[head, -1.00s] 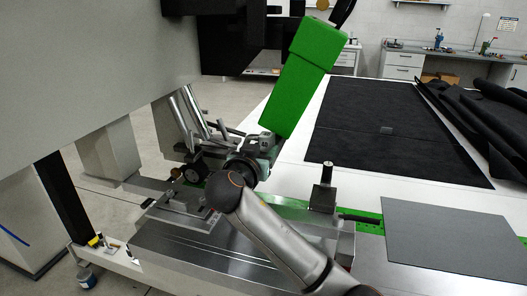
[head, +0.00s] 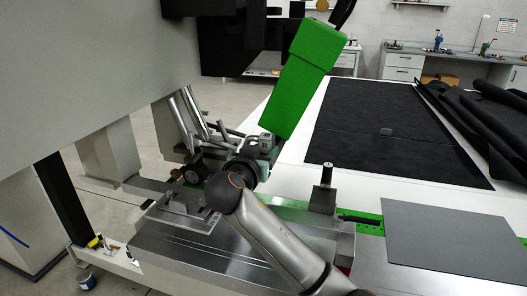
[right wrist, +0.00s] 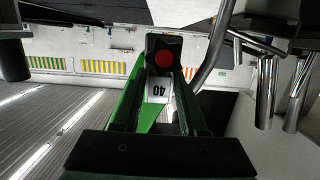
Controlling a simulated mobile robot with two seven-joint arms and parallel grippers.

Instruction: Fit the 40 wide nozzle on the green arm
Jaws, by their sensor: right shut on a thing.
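The green arm (head: 300,85) hangs down at a tilt in the head view, with grey metal fittings (head: 266,142) at its lower end. My right gripper (right wrist: 163,75) is shut on the nozzle, a dark block with a red round mark (right wrist: 163,58) and a white label (right wrist: 157,88) reading 40. In the head view my right wrist hides most of the gripper and nozzle, close below the fittings. I cannot tell whether the nozzle touches the arm. A green surface also shows beside the fingers in the right wrist view. My left gripper is not in view.
Slanted metal tubes (head: 190,112) stand left of the fittings. A dark upright post on a metal block (head: 323,195) stands right of my wrist. A grey sheet (head: 450,235) and black mat (head: 390,140) lie on the table. A metal plate (head: 190,250) lies below.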

